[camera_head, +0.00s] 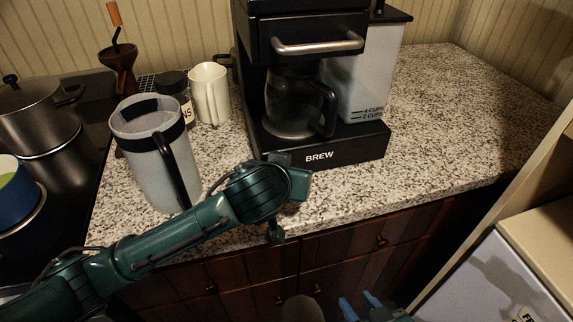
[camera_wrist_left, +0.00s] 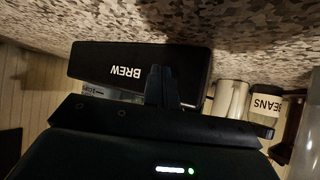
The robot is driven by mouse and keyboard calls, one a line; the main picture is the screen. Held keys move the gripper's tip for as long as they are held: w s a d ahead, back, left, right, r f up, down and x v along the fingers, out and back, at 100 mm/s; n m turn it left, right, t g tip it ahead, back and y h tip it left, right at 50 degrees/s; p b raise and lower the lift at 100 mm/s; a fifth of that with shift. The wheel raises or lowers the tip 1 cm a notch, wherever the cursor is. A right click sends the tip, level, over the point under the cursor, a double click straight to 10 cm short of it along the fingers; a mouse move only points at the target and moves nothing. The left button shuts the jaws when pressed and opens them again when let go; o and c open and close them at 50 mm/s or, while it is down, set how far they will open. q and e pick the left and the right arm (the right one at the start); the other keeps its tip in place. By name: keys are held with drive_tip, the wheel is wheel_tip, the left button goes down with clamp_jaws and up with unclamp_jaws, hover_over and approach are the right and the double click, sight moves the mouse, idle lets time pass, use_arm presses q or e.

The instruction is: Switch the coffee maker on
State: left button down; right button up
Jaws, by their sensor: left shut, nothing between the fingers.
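The black coffee maker (camera_head: 345,152) stands on the granite counter with "BREW" on the front of its base. Its glass carafe (camera_head: 292,108) sits inside, under a silver-handled front. My left gripper is shut and empty in the left wrist view (camera_wrist_left: 161,84), with its fingers in front of the BREW panel (camera_wrist_left: 105,66), which appears upside down. The fingers cover part of the panel; I cannot tell whether they touch it. In the head view my left wrist hides the base's left front corner. My right gripper (camera_head: 361,302) is low at the bottom edge, fingers apart, empty.
A grey pitcher (camera_head: 146,165) stands left of the coffee maker, near my left arm. A white mug (camera_head: 209,95), a beans jar (camera_head: 175,90) and a grinder (camera_head: 118,60) are behind it. A stove with pots (camera_head: 42,118) is at far left. The counter's right side is clear.

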use_arm(q)
drive_tip(key=shift+s+d+p, duration=0.25)
drive_tip(key=shift+s+p, duration=0.25)
drive_tip(key=shift+s, duration=0.35)
drive_tip(key=shift+s, duration=0.1)
drive_tip(key=s+p, duration=0.1)
drive_tip(key=s, duration=0.1)
drive_tip(key=s+d+p, duration=0.1)
drive_tip(key=shift+s+d+r, duration=0.1)
drive_tip(key=shift+s+d, duration=0.1)
drive_tip(key=shift+s, duration=0.2)
drive_tip(key=shift+s+d+p, duration=0.25)
drive_tip(key=shift+s+p, duration=0.05)
drive_tip(key=shift+s, duration=0.55)
